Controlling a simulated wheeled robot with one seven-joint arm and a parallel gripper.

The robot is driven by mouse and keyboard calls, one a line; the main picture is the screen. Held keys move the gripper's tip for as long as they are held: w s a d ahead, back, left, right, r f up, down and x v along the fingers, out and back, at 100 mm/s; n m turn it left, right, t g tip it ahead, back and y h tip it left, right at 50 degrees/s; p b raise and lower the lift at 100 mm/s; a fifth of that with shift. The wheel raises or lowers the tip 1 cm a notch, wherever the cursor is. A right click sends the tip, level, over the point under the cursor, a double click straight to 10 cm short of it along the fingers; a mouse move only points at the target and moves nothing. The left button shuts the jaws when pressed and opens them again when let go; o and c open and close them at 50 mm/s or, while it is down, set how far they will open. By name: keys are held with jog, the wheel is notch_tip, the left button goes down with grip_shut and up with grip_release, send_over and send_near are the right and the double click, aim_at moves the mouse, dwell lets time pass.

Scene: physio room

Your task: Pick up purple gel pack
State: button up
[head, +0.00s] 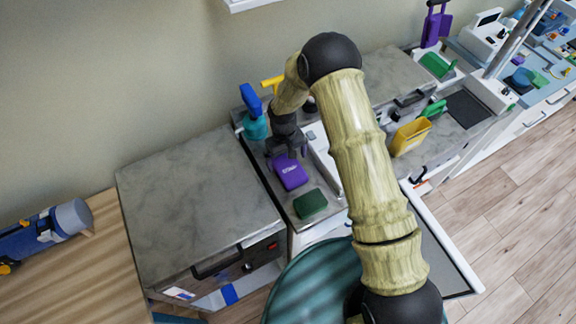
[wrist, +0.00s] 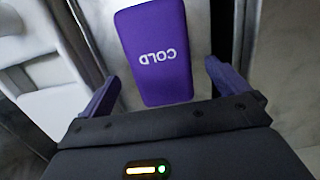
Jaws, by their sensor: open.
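The purple gel pack (head: 290,173) lies flat on the grey counter in the head view, with white lettering on it. In the wrist view the purple gel pack (wrist: 155,50) reads "COLD" upside down and lies ahead of the fingers, roughly between their lines. My gripper (head: 287,150) is just behind the pack's far end in the head view, pointing down. In the wrist view my gripper (wrist: 161,88) is open, with one purple-tinted finger on each side and nothing held. Whether a finger touches the pack cannot be told.
A dark green block (head: 310,204) lies in front of the pack. A blue-topped teal spray bottle (head: 254,115) stands to the left at the back. A yellow container (head: 410,137) stands to the right, beyond my arm. A grey-topped cabinet (head: 195,195) is at left.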

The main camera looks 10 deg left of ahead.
aim_at(288, 168)
jog(key=shift+s+d+f+p, duration=0.1)
jog(key=shift+f+p, duration=0.15)
jog(key=shift+f, duration=0.5)
jog(key=shift+s+d+f+p, duration=0.1)
jog(key=shift+f+p, duration=0.1)
jog(key=shift+f, duration=0.5)
jog(key=shift+c, duration=0.2)
jog(key=c, duration=1.1)
